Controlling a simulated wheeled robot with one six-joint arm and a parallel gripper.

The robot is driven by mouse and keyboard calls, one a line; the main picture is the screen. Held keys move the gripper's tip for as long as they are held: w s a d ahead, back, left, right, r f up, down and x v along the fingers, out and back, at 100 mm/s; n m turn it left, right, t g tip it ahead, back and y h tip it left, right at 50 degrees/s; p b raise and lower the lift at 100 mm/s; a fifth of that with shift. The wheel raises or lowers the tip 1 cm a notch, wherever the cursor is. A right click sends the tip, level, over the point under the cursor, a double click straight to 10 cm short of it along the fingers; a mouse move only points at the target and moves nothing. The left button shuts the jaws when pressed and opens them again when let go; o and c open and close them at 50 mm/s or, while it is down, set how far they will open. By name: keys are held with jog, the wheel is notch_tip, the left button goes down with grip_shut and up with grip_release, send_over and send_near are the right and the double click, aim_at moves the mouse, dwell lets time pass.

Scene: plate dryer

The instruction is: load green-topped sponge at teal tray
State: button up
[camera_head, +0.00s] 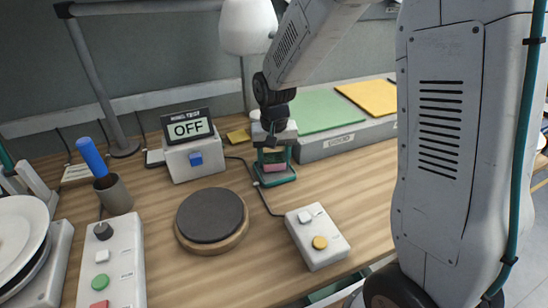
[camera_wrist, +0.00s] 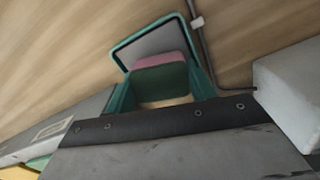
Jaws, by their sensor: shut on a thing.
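The sponge, pink with a green top, shows in the head view (camera_head: 274,168) and in the wrist view (camera_wrist: 160,80). My gripper (camera_head: 273,158) points down and is shut on it; in the wrist view the teal fingers (camera_wrist: 162,92) flank its green top. The teal tray (camera_head: 276,182) lies on the table directly under the gripper. In the wrist view its teal rim and grey floor (camera_wrist: 150,42) show beyond the sponge. The sponge is over or in the tray; I cannot tell whether its underside touches the floor.
A white box with an OFF display (camera_head: 190,148) stands left of the gripper. A grey platform with green and yellow pads (camera_head: 345,140) is behind right. A round dark disc (camera_head: 211,215) and a white button box (camera_head: 318,238) are in front. A dark cable (camera_head: 262,198) runs close beside the tray.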

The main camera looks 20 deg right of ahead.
jog(key=shift+f, duration=0.6)
dwell(1.1)
